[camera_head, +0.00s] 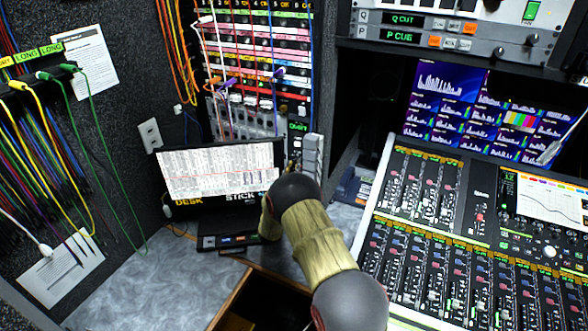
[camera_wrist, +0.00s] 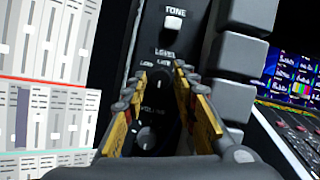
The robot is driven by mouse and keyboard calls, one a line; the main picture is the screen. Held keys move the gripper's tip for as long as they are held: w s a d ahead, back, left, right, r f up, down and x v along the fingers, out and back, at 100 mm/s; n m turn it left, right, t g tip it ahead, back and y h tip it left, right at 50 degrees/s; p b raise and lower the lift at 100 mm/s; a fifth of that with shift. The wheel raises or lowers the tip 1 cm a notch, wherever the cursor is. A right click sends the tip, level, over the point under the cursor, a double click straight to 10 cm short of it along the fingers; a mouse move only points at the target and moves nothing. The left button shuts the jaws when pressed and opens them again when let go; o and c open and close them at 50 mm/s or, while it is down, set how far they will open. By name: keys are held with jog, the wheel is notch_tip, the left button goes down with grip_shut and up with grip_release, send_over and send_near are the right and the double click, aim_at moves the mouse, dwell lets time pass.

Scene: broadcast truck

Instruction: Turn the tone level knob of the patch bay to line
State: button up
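The tone level knob (camera_wrist: 161,88) is a dark round knob with a pale pointer mark, under the TONE and LEVEL lettering on a black panel, in the wrist view. Its pointer looks close to upright; the small position labels above it are hard to read. My gripper (camera_wrist: 161,74) is open, with one yellow-padded finger on each side of the knob. I cannot tell whether the pads touch it. In the head view the knob is not discernible; my arm hides the area below the panel (camera_head: 298,127).
A white tone button (camera_wrist: 173,23) sits above the knob and a volume knob (camera_wrist: 147,138) below it, between the fingers. Grey blocks (camera_wrist: 240,60) stand close on the right. A monitor (camera_head: 222,170) is on the left. A mixing console (camera_head: 440,245) fills the right.

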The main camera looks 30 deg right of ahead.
jog(key=shift+c, duration=0.4)
grip_shut()
jog(key=shift+m+b, duration=0.3)
jog(key=shift+m, duration=0.1)
jog(key=m+g+h+b, duration=0.1)
jog(key=m, duration=0.1)
jog(key=m+g+h+b, duration=0.1)
jog(key=m+b, duration=0.1)
jog(key=shift+w+a+f+m, duration=0.1)
jog(key=shift+a+f+m, duration=0.05)
jog(key=shift+m, duration=0.25)
jog(key=shift+w+m+g+h+b, duration=0.1)
jog(key=shift+m+g+h+b, duration=0.25)
jog(key=shift+m+g+b, duration=1)
jog(key=shift+m+g+h+b, duration=0.15)
jog(key=shift+m+g+h, duration=0.25)
jog(key=shift+m, duration=1.85)
jog(key=shift+g, duration=0.25)
jog(key=shift+o, duration=0.4)
grip_release()
jog(key=shift+r, duration=0.2)
